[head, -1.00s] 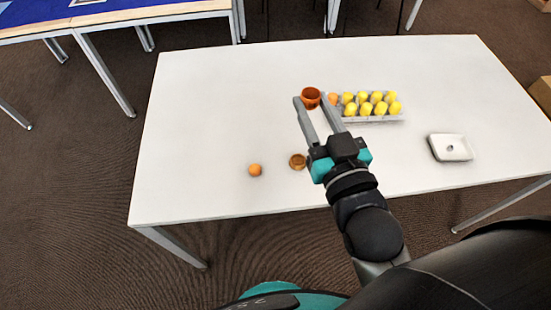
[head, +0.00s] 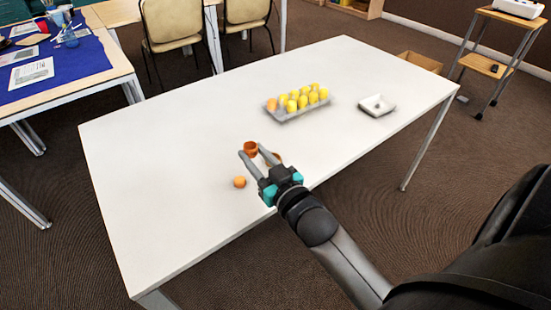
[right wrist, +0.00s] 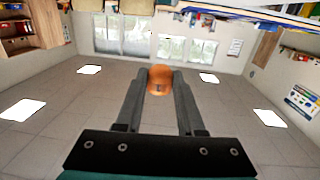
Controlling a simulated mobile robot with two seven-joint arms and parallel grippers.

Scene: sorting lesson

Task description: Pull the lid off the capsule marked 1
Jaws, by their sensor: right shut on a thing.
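My right gripper (head: 253,154) is shut on an orange, cup-like capsule part (head: 250,147) above the near part of the white table. Its top looks open and hollow in the head view. In the right wrist view, the capsule part (right wrist: 160,80) sits between the two fingertips and bears a small dark mark that I cannot read. A small round orange piece (head: 240,182) lies on the table in front of the gripper. My left gripper is out of view.
A grey tray (head: 287,117) of several yellow capsules and an orange one stands further back on the white table (head: 170,150). A white dish (head: 377,106) is at the back right. The table's left part is clear.

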